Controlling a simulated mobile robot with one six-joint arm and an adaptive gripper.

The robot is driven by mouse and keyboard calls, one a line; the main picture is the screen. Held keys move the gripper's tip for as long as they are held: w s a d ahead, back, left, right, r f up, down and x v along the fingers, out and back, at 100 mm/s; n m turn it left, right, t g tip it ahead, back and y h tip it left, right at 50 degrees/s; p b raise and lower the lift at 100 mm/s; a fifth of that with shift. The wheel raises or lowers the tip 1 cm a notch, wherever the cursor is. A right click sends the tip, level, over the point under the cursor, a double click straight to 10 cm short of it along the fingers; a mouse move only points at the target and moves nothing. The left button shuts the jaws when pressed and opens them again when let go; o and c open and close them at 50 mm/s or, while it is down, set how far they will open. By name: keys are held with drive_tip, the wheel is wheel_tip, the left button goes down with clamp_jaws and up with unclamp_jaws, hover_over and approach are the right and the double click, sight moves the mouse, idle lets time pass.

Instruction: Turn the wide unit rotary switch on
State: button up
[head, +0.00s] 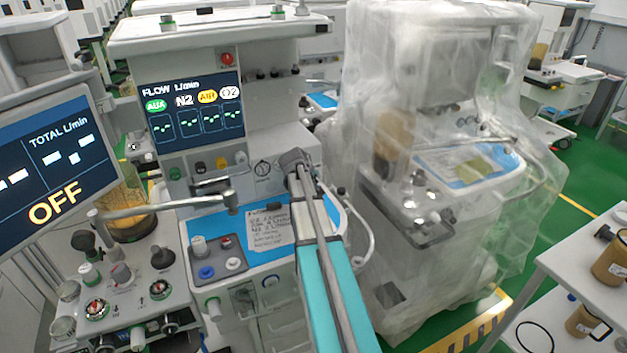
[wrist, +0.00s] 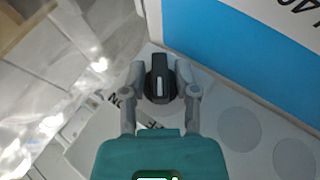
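The wide unit (head: 215,40) is the machine with the FLOW L/min screen, left of centre in the head view. In the wrist view its rotary switch (wrist: 159,84) is a round black knob with a raised bar and a white line, which points up and down the picture. My gripper (wrist: 160,78) has a finger on each side of the knob, and both fingertips appear to press against it. "ON" shows upside down to the left; the OFF label is partly covered by a finger. In the head view my gripper (head: 293,160) hides the switch.
A blue-topped work surface with a paper note (head: 268,230) lies below my gripper. A plastic-wrapped machine (head: 450,150) stands close on the right. A tilted monitor (head: 50,160) reading OFF is on the left. A white cart with jars (head: 590,265) is at lower right.

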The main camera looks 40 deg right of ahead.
clamp_jaws()
